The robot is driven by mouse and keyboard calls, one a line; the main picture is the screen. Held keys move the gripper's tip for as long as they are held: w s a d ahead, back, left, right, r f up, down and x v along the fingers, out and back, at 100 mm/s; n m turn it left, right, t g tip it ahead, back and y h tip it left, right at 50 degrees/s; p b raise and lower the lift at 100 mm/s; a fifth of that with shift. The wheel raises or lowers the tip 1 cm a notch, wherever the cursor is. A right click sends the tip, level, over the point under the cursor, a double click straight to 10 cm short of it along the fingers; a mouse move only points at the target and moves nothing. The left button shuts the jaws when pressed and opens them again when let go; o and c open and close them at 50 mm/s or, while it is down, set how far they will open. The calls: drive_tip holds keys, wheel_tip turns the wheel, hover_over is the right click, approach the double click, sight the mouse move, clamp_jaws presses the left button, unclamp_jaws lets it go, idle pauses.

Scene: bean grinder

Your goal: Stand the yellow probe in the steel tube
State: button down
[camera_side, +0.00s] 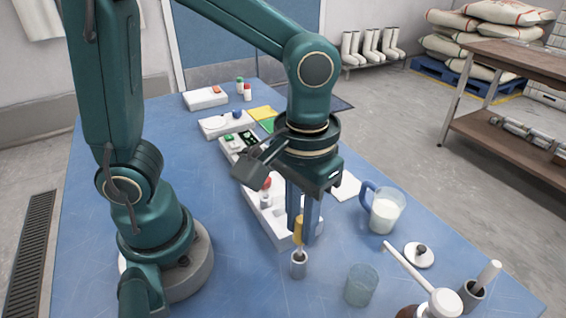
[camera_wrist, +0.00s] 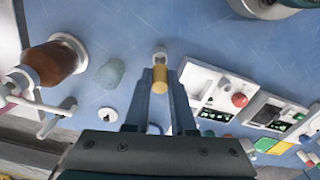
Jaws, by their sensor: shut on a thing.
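My gripper (camera_side: 305,232) is shut on the yellow probe (camera_side: 298,228), which hangs upright between the fingers. The steel tube (camera_side: 299,266) stands upright on the blue table, directly under the probe in the side view. The probe's thin lower end shows at the tube's mouth; how far it is inside I cannot tell. In the wrist view the probe (camera_wrist: 160,80) sits between the fingertips of my gripper (camera_wrist: 161,82), and the tube (camera_wrist: 160,52) lies just past its end.
A clear glass (camera_side: 362,286) stands right of the tube, and a jug of white liquid (camera_side: 383,212) is behind it. A white tray (camera_side: 262,205) lies close behind the gripper.

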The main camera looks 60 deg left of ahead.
drive_tip(key=shift+f, duration=2.3)
idle(3.8)
drive_tip(key=shift+c, duration=0.6)
unclamp_jaws()
drive_tip(key=shift+r, duration=0.1)
drive_tip(key=shift+r, duration=3.45)
